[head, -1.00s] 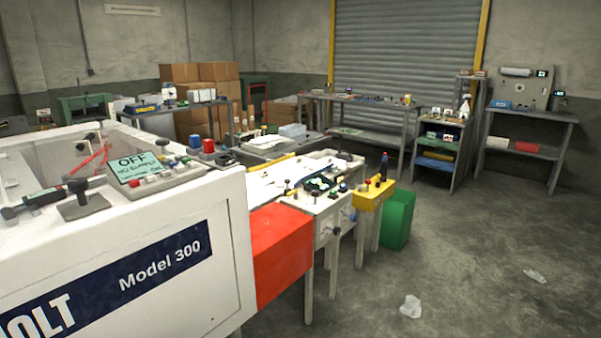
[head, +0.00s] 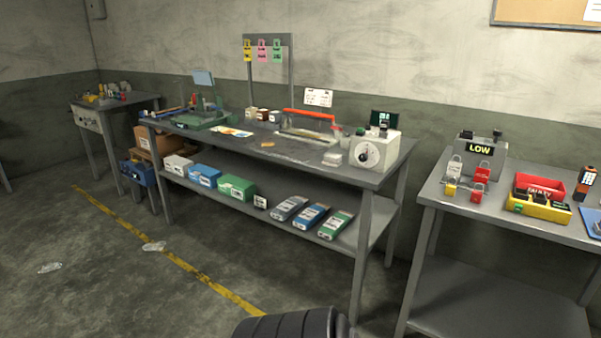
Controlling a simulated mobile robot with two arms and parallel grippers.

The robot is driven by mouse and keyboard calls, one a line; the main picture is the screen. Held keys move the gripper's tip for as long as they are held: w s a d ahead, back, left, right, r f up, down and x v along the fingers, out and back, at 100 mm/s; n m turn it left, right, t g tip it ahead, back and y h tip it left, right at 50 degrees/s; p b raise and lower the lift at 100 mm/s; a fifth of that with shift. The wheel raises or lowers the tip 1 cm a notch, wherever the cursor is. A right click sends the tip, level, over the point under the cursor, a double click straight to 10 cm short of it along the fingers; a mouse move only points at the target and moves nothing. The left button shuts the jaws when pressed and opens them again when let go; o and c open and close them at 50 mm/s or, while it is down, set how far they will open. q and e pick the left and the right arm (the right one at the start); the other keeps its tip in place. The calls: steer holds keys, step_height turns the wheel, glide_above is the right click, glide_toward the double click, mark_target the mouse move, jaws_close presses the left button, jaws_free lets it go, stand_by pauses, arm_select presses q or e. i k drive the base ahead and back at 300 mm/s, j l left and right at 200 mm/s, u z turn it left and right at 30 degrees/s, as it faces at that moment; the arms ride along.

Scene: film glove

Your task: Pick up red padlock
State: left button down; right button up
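A small red padlock (head: 477,194) is on the left part of the grey table at the right, in the head view. Neither of my grippers is in view.
The right table (head: 520,217) also holds a grey box marked LOW (head: 480,150), a red tray marked FAULTY (head: 540,186) and a yellow case (head: 539,208). A long workbench (head: 290,152) stands to the left. A dark ribbed object (head: 290,325) is at the bottom edge.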

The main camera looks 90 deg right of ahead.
mark_target(476, 197)
steer(key=z, duration=3.9)
